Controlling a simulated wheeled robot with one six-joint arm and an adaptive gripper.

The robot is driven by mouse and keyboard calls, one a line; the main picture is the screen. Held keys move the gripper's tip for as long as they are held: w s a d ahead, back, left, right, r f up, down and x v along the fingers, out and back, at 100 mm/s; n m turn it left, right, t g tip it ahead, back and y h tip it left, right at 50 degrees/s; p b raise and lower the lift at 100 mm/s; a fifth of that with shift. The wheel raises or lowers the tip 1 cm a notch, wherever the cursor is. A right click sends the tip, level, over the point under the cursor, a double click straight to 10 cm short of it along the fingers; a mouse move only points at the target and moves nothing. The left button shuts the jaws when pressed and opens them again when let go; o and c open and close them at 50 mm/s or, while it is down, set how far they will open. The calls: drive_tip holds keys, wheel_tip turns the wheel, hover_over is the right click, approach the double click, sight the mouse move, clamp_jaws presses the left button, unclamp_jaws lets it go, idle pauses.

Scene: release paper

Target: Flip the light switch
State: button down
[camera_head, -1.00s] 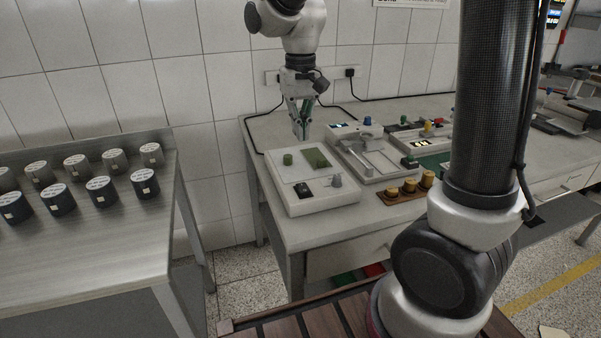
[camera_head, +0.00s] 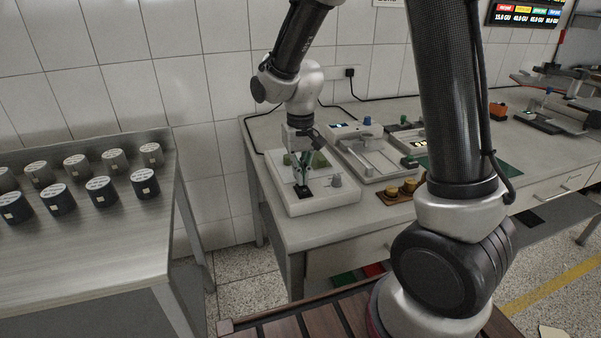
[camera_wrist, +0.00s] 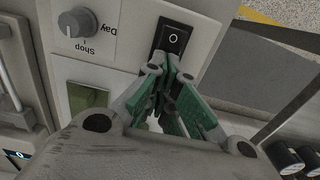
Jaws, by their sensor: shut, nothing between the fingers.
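The light switch is a black rocker marked "O", seen in the wrist view (camera_wrist: 174,40) and in the head view (camera_head: 304,192). It sits on a light grey panel box (camera_head: 322,205) at the front left of the bench. My gripper (camera_wrist: 172,62) is shut and empty. Its green-padded fingertips point at the near end of the switch and overlap its edge in the wrist view. In the head view my gripper (camera_head: 302,182) is just over the switch. I cannot tell whether the tips touch it.
A grey knob (camera_wrist: 77,22) labelled "Day" and "Shop" and a green square (camera_wrist: 88,97) share the panel. Another grey device (camera_head: 368,160) and brass pieces (camera_head: 391,193) stand to the right. A table with several dark cylinders (camera_head: 98,190) is at the left.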

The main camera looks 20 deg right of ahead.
drive_tip(key=shift+w+f+g, duration=0.15)
drive_tip(key=shift+f+g, duration=0.2)
drive_tip(key=shift+g, duration=0.05)
drive_tip(key=shift+r, duration=0.85)
wheel_tip(320, 180, up, 14)
drive_tip(key=w, duration=0.2)
drive_tip(key=shift+w, duration=0.3)
drive_tip(key=shift+f, duration=0.15)
